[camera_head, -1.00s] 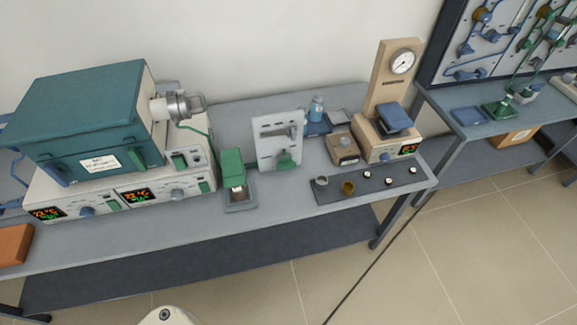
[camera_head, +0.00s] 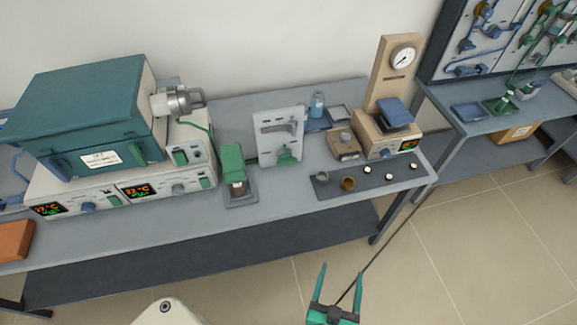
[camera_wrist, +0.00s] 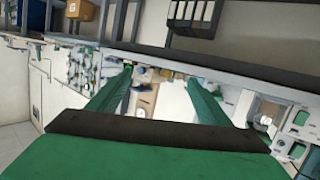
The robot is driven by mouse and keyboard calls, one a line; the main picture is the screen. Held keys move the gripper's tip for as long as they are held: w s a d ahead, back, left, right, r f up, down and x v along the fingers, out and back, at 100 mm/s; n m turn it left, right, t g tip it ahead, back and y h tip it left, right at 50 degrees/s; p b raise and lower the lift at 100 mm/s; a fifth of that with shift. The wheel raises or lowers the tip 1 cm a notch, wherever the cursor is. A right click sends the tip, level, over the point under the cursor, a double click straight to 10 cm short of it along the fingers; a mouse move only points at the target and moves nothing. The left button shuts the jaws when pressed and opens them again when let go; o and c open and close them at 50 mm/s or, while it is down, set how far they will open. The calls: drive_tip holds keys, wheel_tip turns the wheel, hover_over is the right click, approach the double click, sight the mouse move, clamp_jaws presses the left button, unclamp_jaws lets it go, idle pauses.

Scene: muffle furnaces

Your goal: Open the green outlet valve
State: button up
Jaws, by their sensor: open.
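I cannot tell for certain which part is the green outlet valve. A green knob (camera_head: 285,155) is on the small upright pale panel (camera_head: 268,140) in the middle of the bench. Green pipes and fittings (camera_head: 541,38) also show on the wall panel at the upper right. My gripper (camera_head: 338,286) shows at the bottom of the head view, over the floor in front of the bench. Its two green fingers are apart and empty, well away from the bench. In the wrist view my open gripper (camera_wrist: 160,78) also holds nothing.
A teal furnace (camera_head: 85,105) stands on the left of the bench (camera_head: 115,238). A green-topped device (camera_head: 233,165), a tan gauge stand (camera_head: 391,75) and a dark mat (camera_head: 335,191) with small cups share the bench. A second bench (camera_head: 470,128) stands right. Floor in front is clear.

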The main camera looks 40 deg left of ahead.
drive_tip(key=w+a+n+g+y, duration=0.1)
drive_tip(key=w+a+n+y, duration=0.25)
drive_tip(key=w+a, duration=0.6)
drive_tip(key=n+g+y, duration=0.2)
drive_tip(key=g+y, duration=0.1)
drive_tip(key=y, duration=0.3)
approach(287, 163)
drive_tip(key=x, duration=0.8)
drive_tip(key=shift+w+a, duration=0.25)
drive_tip(key=shift+a, duration=0.05)
drive_tip(key=c, duration=1)
